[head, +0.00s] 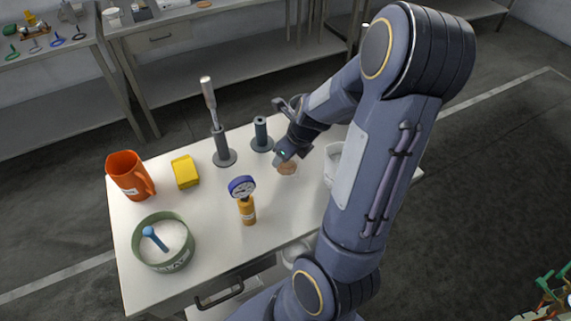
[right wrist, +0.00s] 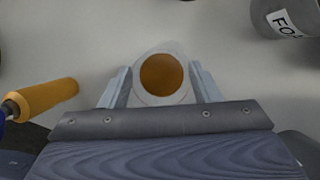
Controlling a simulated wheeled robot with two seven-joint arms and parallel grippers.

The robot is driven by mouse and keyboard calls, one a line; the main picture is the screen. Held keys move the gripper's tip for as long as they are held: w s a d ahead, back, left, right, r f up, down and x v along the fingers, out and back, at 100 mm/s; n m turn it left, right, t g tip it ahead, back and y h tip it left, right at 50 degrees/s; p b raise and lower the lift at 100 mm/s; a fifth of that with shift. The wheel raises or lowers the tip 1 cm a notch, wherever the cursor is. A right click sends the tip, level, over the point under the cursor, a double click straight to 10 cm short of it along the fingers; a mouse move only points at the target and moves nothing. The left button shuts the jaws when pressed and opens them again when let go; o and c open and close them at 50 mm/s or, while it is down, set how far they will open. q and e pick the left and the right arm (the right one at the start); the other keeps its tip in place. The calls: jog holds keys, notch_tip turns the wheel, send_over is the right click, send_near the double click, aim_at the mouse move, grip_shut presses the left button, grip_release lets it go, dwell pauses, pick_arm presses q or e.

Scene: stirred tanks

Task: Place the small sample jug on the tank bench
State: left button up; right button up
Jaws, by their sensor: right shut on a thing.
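The small sample jug (right wrist: 163,74) is a pale, see-through vessel with amber contents. In the right wrist view it is between the two fingers of my right gripper (right wrist: 163,90), which is shut on it. In the head view the jug (head: 287,169) shows as a small brownish shape below my right gripper (head: 284,160), over the white bench (head: 205,235). I cannot tell whether its base touches the bench top. My left gripper is not in view.
Around the jug stand a grey-blue post (head: 262,135), a taller post with a metal rod (head: 222,145), and a yellow cylinder with a gauge (head: 248,212). A labelled pale container (head: 333,160) is close on the right. A yellow block (head: 185,172), orange jug (head: 128,174) and green tub (head: 163,258) are left.

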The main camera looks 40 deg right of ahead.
jog(key=shift+w+d+f+b, duration=0.15)
jog(key=shift+f+b, duration=0.25)
jog(key=shift+f, duration=0.6)
jog(key=shift+w+d+f+b, duration=0.15)
jog(key=shift+f+b, duration=0.2)
jog(key=shift+f, duration=0.6)
jog(key=shift+a, duration=0.15)
jog(key=shift+f, duration=0.15)
jog(key=o, duration=1)
